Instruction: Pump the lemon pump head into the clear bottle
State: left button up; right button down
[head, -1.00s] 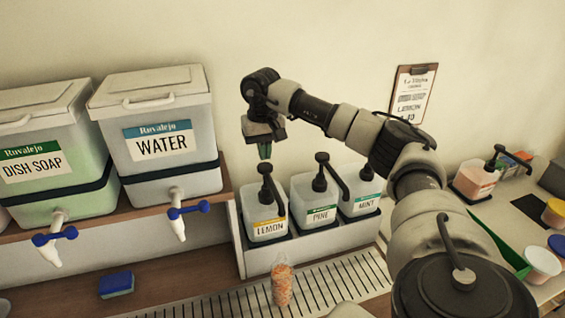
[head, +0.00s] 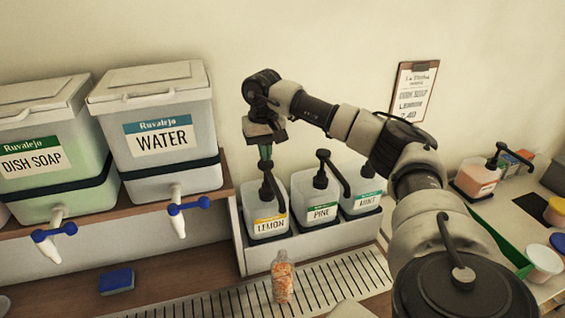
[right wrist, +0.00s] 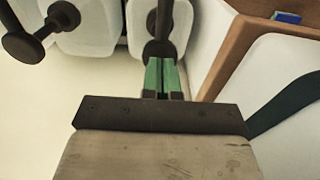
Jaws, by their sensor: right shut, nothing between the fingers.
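The lemon pump bottle (head: 266,215) stands in the left place of the pump rack, with its black pump head (head: 266,172) on top. My right gripper (head: 265,161) is shut and empty, pointing down with its green fingertips at the top of the lemon pump head. They appear to touch it. In the right wrist view the closed green fingers (right wrist: 161,75) lie over the dark lemon pump head (right wrist: 160,48). The clear bottle (head: 282,279), with orange contents, stands upright on the slotted drip grate below the lemon spout. My left gripper is not in view.
Pine (head: 315,207) and mint (head: 360,195) pump bottles stand close on the right. Water (head: 165,165) and dish soap (head: 55,185) drums with blue-handled taps are on the shelf at left. A blue sponge (head: 116,281) lies below. The drip grate (head: 225,305) is mostly bare.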

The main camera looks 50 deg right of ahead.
aim_at(266, 168)
jog(key=shift+f+b, duration=1.45)
jog(key=shift+f, duration=1.3)
jog(key=shift+r+p, duration=2.8)
jog(key=shift+r, duration=0.6)
jog(key=shift+f, duration=0.15)
jog(key=shift+f+b, duration=1.9)
jog(key=shift+f, duration=1.2)
notch_tip(266, 168, up, 7)
jog(key=p, duration=0.5)
jog(key=shift+f, duration=0.2)
jog(key=shift+f, duration=0.2)
